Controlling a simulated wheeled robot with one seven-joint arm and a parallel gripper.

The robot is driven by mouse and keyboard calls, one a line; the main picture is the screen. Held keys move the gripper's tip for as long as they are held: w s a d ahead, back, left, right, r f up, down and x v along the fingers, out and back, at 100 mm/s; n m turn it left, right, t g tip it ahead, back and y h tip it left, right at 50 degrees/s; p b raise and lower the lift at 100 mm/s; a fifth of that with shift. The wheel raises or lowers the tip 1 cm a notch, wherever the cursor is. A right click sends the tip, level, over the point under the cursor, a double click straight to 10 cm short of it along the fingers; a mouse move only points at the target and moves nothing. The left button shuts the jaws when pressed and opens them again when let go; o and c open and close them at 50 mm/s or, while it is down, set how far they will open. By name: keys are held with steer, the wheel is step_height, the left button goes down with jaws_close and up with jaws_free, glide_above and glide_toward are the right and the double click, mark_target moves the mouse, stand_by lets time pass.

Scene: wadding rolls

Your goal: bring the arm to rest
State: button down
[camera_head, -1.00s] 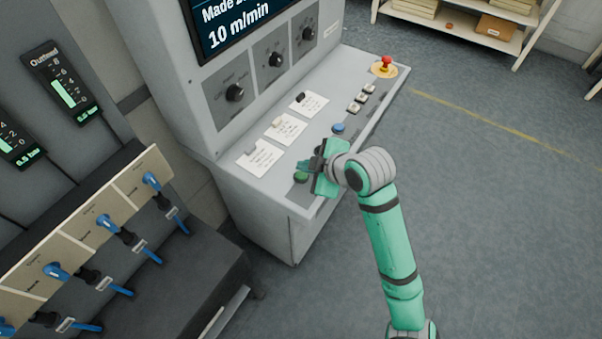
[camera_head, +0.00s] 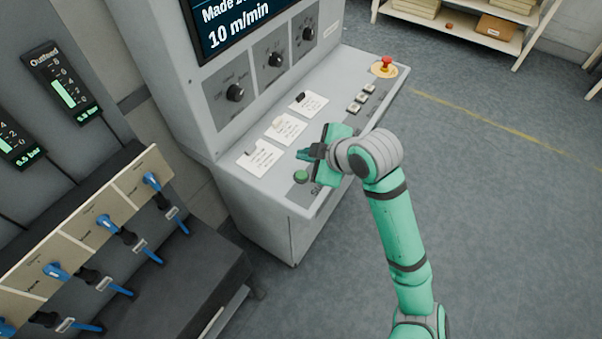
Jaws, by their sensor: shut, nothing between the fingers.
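My gripper (camera_head: 304,154) is in the middle of the view, over the sloped desk of the grey control console (camera_head: 245,190). Its green and dark fingers point left and are shut with nothing held. It is beside the green button (camera_head: 301,176), which shows just below the fingertips; whether there is a gap in height I cannot tell. My green arm comes up from the bottom right and hides part of the desk's front edge. The blue button seen earlier is hidden behind my gripper.
White cards (camera_head: 259,158) lie on the desk. A red emergency stop (camera_head: 386,63) and several small switches (camera_head: 362,97) are at its right end. Blue-handled valves (camera_head: 107,223) line a panel at left. A shelf (camera_head: 455,28) stands far back. The floor at right (camera_head: 500,220) is clear.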

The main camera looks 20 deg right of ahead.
stand_by(0.4)
steer(key=w+a+r+m+t+y, duration=0.2)
steer(key=w+a+m+t, duration=0.3)
steer(key=a, duration=0.7)
steer(key=s+a+f+m+t+h, duration=0.2)
steer(key=s+a+f+m+t, duration=0.1)
steer(key=a+f+m, duration=0.3)
steer(key=s+a+f+m+h, duration=0.1)
steer(key=s+f+m+h, duration=0.15)
steer(key=s+f, duration=0.45)
steer(key=s+a+f+m+h, duration=0.1)
steer(key=s+f+m+h, duration=0.2)
steer(key=s, duration=0.8)
steer(key=s+d+n+g+y, duration=0.1)
steer(key=s+d+n+y, duration=0.1)
steer(key=s, duration=1.6)
steer(key=shift+d+f+n, duration=0.15)
steer(key=shift+d+n, duration=0.1)
steer(key=shift+n, duration=0.5)
steer(key=shift+s, duration=0.1)
